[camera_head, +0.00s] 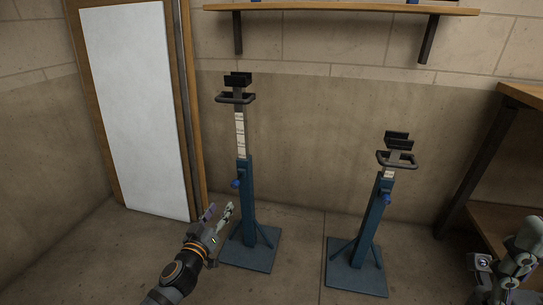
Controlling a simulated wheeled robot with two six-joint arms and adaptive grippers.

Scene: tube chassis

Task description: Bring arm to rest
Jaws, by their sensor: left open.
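My left gripper (219,214) is open and empty. It is low in the picture, in front of the taller blue stand (246,190), and overlaps the left edge of that stand's base plate in the view. I cannot tell how far apart they are. Part of my right arm (515,262) shows at the lower right edge. Whether its fingers are open or shut does not show clearly.
A shorter blue stand (372,220) with a dark cradle stands to the right. A white panel in a wooden frame (135,110) is at the left wall. A wooden shelf (340,9) is above. A wooden bench (520,95) is at the right. Floor between the stands is clear.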

